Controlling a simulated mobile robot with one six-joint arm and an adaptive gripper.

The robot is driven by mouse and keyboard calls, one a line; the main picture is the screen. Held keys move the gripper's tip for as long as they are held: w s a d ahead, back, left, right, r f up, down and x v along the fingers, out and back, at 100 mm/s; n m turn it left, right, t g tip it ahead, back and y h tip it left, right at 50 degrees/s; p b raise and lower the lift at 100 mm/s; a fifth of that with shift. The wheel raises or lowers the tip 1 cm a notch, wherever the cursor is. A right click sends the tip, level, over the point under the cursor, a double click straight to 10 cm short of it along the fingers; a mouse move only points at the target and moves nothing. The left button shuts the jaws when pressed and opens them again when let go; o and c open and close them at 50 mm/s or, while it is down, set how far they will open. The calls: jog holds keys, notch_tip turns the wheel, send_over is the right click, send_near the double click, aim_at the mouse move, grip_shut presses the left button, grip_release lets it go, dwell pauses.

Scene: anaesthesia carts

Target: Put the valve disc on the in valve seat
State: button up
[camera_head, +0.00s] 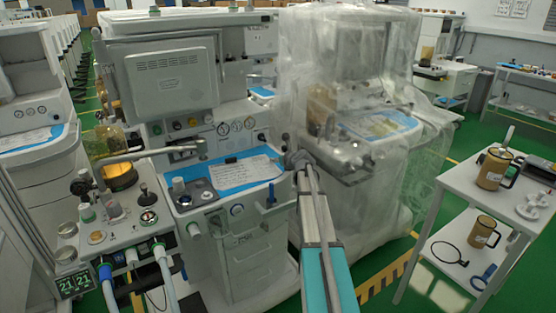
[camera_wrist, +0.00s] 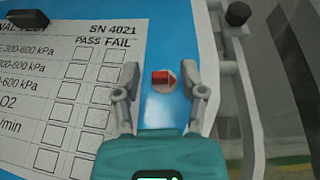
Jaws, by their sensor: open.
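My gripper (camera_wrist: 164,92) is open, with one finger on each side of a small pale round piece with a red block (camera_wrist: 161,77) on it, probably the valve disc. It lies on the blue top (camera_wrist: 160,32) of the cart, beside a printed test sheet (camera_wrist: 95,85). A gap shows between each fingertip and the piece. In the head view my gripper (camera_head: 296,160) is at the right end of the blue cart top, and the disc cannot be made out. The valve block (camera_head: 120,228) stands at the left with several round fittings; I cannot tell which is the in valve seat.
A black clip (camera_wrist: 28,19) lies on the sheet. A grey rail (camera_wrist: 230,75) runs along the cart's edge. A plastic-covered machine (camera_head: 345,100) stands close behind my arm. A white table (camera_head: 480,190) with brown canisters is at the right. Hoses hang below the valve block.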

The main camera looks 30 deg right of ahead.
jog(key=shift+r, duration=0.2)
jog(key=p+v, duration=0.5)
jog(key=v, duration=0.7)
jog(key=shift+c, duration=0.2)
dwell(0.4)
